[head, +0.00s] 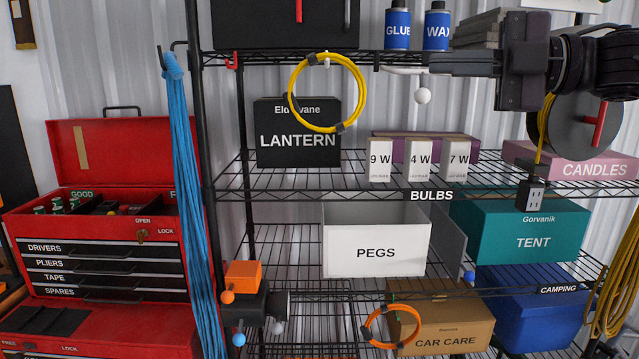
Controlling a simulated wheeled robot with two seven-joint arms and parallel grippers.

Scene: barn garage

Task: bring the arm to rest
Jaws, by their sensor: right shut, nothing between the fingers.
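My right gripper (432,64) reaches in from the upper right. Its fingers point left and are shut, with nothing held. They are in front of the shelf's upper tier, below the GLUE bottle (398,26) and the WAX bottle (436,27). A white ball-ended hook (423,96) shows just below the fingertips; I cannot tell whether they touch. My right arm's dark wrist hides part of the upper right shelf. My left gripper is not in view.
A wire shelf (480,187) holds a LANTERN box (300,155), bulb boxes (420,160), a white PEGS bin (375,250) and a TENT box (530,240). A yellow cable coil (328,92) hangs in front. A red toolbox (95,245) stands left, beside hanging blue rope (190,200).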

